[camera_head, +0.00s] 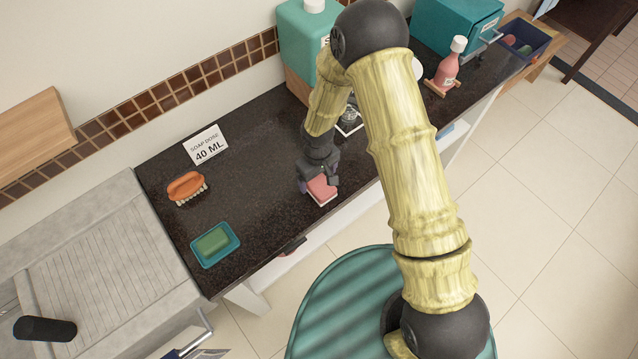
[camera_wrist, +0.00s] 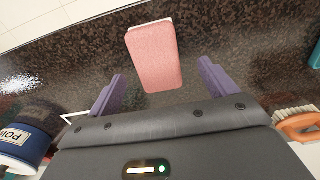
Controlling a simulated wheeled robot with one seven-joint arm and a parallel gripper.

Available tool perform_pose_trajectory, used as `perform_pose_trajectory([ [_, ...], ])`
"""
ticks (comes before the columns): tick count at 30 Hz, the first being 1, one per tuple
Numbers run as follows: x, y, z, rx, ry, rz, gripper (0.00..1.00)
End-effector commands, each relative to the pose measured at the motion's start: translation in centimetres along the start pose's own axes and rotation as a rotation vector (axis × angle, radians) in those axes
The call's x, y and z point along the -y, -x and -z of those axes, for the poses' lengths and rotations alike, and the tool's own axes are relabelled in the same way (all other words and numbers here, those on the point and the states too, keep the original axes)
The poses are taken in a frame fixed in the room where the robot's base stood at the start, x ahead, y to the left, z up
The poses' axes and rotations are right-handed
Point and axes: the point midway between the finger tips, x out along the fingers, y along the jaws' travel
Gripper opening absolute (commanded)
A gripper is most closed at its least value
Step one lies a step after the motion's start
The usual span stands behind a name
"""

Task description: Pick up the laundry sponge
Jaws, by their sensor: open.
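The laundry sponge (camera_head: 321,189) is a pink block with a white underside, lying on the dark speckled counter near its front edge. In the wrist view the pink sponge (camera_wrist: 154,57) lies ahead of my gripper, with its near end close to the space between the fingertips. My gripper (camera_head: 317,183) is above the counter at the sponge and partly covers it in the head view. Its two purple fingers (camera_wrist: 162,82) are spread wide in the wrist view, with nothing held. Whether the fingers reach down beside the sponge cannot be told.
An orange brush (camera_head: 187,187), a green soap in a teal dish (camera_head: 232,246) and a "40 ML" card (camera_head: 206,145) are to the left. A blue container (camera_wrist: 22,143) is close by in the wrist view. A pink bottle (camera_head: 448,70) stands at the right.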

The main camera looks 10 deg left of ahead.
Motion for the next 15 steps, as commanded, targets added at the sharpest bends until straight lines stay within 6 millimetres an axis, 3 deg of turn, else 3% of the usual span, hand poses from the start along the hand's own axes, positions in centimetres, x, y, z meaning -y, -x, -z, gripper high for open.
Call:
perform_pose_trajectory([
  [15, -0.09, -0.91, -0.11, 0.002, 0.003, 0.001, 0.85],
])
